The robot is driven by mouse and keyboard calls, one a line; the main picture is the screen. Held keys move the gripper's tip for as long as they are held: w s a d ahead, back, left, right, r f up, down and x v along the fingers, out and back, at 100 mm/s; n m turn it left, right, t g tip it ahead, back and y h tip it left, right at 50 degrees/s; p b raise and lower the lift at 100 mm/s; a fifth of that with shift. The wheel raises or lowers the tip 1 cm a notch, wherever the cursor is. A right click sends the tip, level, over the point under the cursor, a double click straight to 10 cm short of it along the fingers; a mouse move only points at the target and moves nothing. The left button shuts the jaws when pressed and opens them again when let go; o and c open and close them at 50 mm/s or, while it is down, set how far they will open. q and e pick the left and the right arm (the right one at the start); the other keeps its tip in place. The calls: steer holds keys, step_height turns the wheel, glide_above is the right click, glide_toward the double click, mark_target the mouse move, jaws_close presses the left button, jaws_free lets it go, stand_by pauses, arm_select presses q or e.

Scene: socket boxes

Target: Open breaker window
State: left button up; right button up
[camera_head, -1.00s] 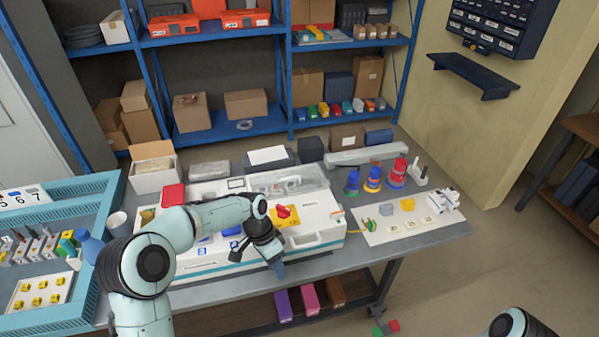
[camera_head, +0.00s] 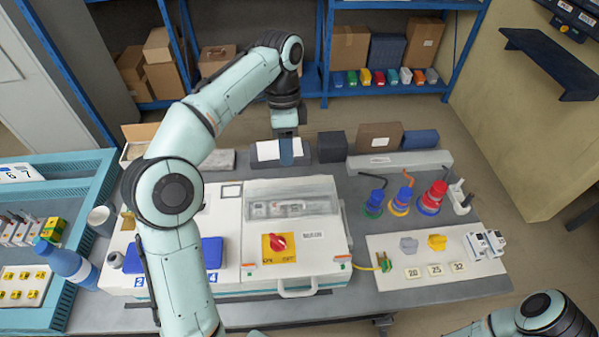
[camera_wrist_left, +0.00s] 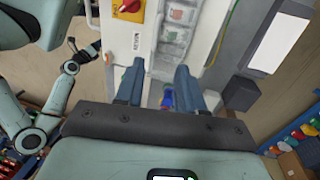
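The breaker window (camera_head: 291,191) is a clear cover on the white socket box (camera_head: 325,264), above a red rotary switch (camera_head: 277,243) on a yellow plate. It appears to lie down over the breakers, which show through it. In the left wrist view the breaker window (camera_wrist_left: 181,38) is beyond my fingertips. My left gripper (camera_head: 286,152) is raised behind the box's far edge, pointing down. In the left wrist view my left gripper (camera_wrist_left: 158,88) has its two blue fingers spread with nothing between them. My right arm shows at the lower right; its fingers cannot be made out.
Boxes (camera_head: 380,137) and a grey bar (camera_head: 400,162) line the table's back edge. A blue tray (camera_head: 62,170) is at the left. Blue shelving stands behind.

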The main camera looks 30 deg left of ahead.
arm_select(q)
steer(key=b, duration=0.2)
glide_toward(287, 201)
steer(key=f, duration=0.2)
steer(key=f+b, duration=0.1)
steer(key=f, duration=0.1)
steer(key=s+f+b, duration=0.1)
steer(key=f, duration=0.1)
steer(key=shift+s+d+f, duration=0.1)
steer(key=shift+d+f, duration=0.15)
steer(key=shift+f, duration=0.5)
arm_select(e)
steer(key=s+f, duration=0.5)
steer(key=s, duration=0.1)
steer(key=shift+f+g, duration=0.3)
steer(key=shift+s, duration=0.1)
arm_select(q)
jaws_close()
